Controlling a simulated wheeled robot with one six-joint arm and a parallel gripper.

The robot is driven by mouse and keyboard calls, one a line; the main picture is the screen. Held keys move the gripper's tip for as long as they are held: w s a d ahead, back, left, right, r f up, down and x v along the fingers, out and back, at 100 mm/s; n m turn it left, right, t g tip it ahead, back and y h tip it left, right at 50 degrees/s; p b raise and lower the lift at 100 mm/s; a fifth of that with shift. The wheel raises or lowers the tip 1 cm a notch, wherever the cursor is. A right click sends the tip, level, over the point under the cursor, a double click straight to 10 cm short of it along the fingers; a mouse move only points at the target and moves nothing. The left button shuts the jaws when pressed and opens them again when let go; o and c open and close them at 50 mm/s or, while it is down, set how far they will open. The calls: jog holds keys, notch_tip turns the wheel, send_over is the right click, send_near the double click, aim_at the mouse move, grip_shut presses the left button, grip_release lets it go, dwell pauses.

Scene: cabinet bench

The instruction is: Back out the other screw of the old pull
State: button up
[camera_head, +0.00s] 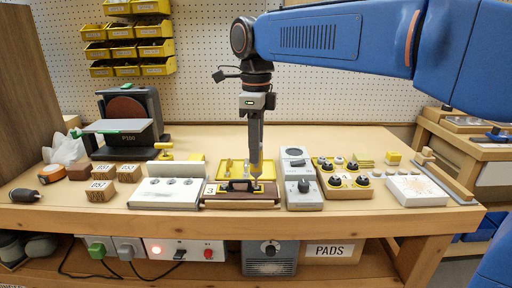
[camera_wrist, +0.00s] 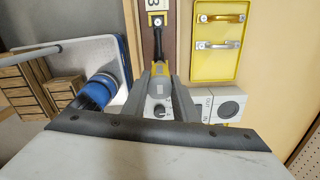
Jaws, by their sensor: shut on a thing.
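The brown drawer front (camera_head: 268,204) with a "3" label lies flat near the bench's front edge. The old black pull (camera_head: 238,186) lies along it, and it also shows in the wrist view (camera_wrist: 158,42). My gripper (camera_head: 256,166) points straight down over the right end of the pull. It is shut on a small driver tool with grey and yellow parts (camera_wrist: 160,88). The tool's tip seems to be at the pull's right-end screw, which is hidden. A pale round spot (camera_wrist: 158,20) marks the pull's other end; I cannot tell whether it is a screw head.
A yellow tray (camera_wrist: 219,70) with two pulls lies just behind the drawer front.

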jog(key=shift+f, duration=0.25)
dwell(0.6)
jog(key=shift+r, duration=0.5)
dwell(1.9)
jog(key=shift+r, duration=2.95)
